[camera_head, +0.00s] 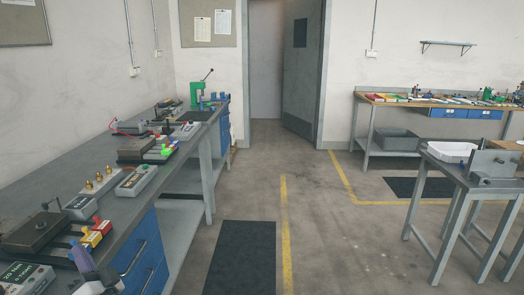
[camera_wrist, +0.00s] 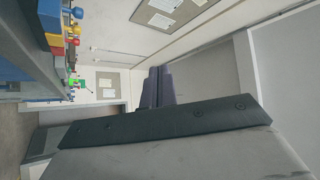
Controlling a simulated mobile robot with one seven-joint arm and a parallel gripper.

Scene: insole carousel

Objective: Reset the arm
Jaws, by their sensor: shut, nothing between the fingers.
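My gripper (camera_wrist: 157,86) shows in the wrist view as two dark purple-grey fingers side by side, closed together with nothing between them. Its dark mounting bar and pale grey body fill the lower part of that view. The rest of my arm is mostly out of that view. The wrist view is turned on its side, with the bench's coloured parts at its left edge.
The left bench carries a dark block fixture (camera_head: 38,230), red and yellow blocks (camera_head: 97,233), grey boxes and a green press (camera_head: 197,92). A grey stand (camera_head: 447,170) with a white tray (camera_head: 452,151) is at right. Open floor (camera_head: 335,235) lies between, leading to a doorway.

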